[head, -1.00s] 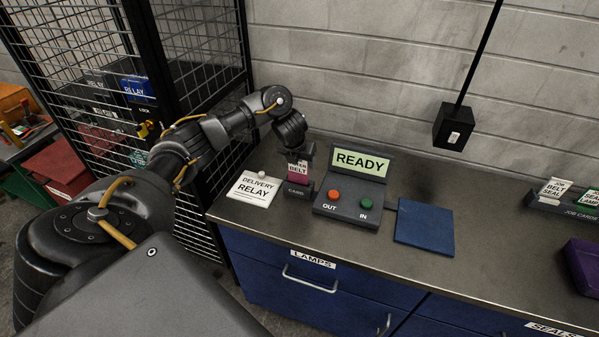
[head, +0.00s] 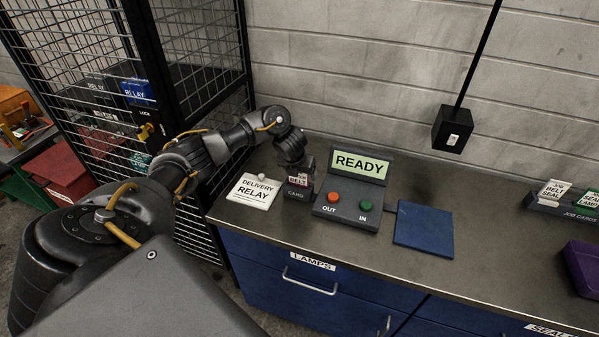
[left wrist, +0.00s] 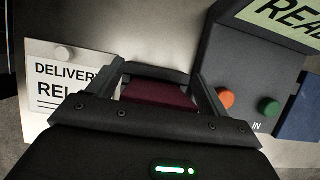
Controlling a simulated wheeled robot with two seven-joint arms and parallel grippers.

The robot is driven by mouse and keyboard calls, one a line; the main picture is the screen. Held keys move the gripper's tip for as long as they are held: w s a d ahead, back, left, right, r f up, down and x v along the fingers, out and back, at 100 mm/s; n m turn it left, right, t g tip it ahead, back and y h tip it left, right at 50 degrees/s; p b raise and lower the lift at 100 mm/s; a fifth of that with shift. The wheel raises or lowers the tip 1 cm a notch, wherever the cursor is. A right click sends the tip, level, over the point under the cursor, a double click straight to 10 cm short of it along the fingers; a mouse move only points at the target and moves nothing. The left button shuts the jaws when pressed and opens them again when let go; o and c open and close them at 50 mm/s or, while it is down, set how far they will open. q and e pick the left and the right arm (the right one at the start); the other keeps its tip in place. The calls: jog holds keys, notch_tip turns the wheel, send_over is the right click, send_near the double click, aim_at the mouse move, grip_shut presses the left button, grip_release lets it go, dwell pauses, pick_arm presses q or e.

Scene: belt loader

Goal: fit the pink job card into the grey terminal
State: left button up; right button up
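The grey terminal (head: 345,207) stands on the bench with a lit READY screen, a red OUT button and a green IN button. Its card holder (head: 297,195), marked CARD, is at its left side. The pink job card (head: 298,181) stands upright in the holder, with only its upper label strip showing in the head view. My left gripper (head: 305,177) is over the holder, its fingers at the card's two side edges. In the left wrist view the card (left wrist: 158,93) shows dark pink between the fingers (left wrist: 160,98). My right gripper is not in view.
A DELIVERY RELAY sheet (head: 254,191) lies left of the holder. A blue mat (head: 424,229) lies right of the terminal. A job cards rack (head: 565,208) and purple bin (head: 583,268) are at the far right. A mesh cage (head: 205,100) stands left of the bench.

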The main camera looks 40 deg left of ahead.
pick_arm(q)
jog(key=shift+o, duration=0.5)
jog(key=shift+r, duration=0.15)
jog(key=shift+r, duration=0.25)
jog(key=v, duration=0.2)
jog(key=shift+s+r, duration=0.1)
jog(key=shift+r, duration=0.25)
jog(key=p+v, duration=0.4)
jog(key=v, duration=0.5)
jog(key=shift+d+f, duration=0.1)
